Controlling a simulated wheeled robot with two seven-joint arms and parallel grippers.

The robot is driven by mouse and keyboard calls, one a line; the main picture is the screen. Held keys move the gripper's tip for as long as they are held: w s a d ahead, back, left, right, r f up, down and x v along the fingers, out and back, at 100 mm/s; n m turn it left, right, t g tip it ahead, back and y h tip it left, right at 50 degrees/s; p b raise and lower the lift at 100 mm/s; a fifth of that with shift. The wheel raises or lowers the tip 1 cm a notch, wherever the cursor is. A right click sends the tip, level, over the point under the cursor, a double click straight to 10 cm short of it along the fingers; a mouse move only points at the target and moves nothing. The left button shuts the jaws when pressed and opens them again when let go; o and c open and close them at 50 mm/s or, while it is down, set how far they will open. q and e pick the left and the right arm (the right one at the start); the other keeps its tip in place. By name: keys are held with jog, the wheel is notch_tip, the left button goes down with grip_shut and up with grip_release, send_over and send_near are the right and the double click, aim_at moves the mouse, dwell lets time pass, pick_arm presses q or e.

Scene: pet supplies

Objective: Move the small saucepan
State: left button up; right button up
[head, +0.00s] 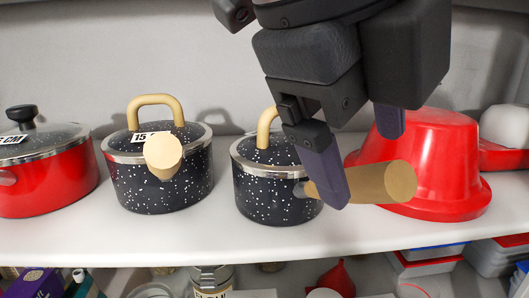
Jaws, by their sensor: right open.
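The small saucepan (262,196) is dark with white speckles, with a metal rim, a glass lid and a beige lid loop. It stands upright on the white shelf, right of a larger matching pan. Its wooden handle (375,182) points right and towards me. My right gripper (358,162) is open at the handle. One purple finger overlaps the handle near its root; the other is further back, above the handle. Contact cannot be told. The gripper hides part of the lid and loop. My left gripper is not in view.
The larger speckled pan (158,190) stands close on the left, its handle towards me. A red pot (48,180) is at far left. A red upturned bowl-like vessel (445,170) stands behind the handle at right. The shelf's front strip (130,240) is clear; items fill the level below.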

aim_at(375, 200)
jog(key=x, duration=0.5)
jog(key=shift+s+d, duration=0.1)
jog(key=shift+s, duration=0.15)
jog(key=shift+w+d+f, duration=0.1)
jog(key=shift+w+f, duration=0.1)
jog(key=shift+f, duration=0.1)
jog(key=shift+s, duration=0.15)
jog(key=shift+c, duration=0.5)
grip_shut()
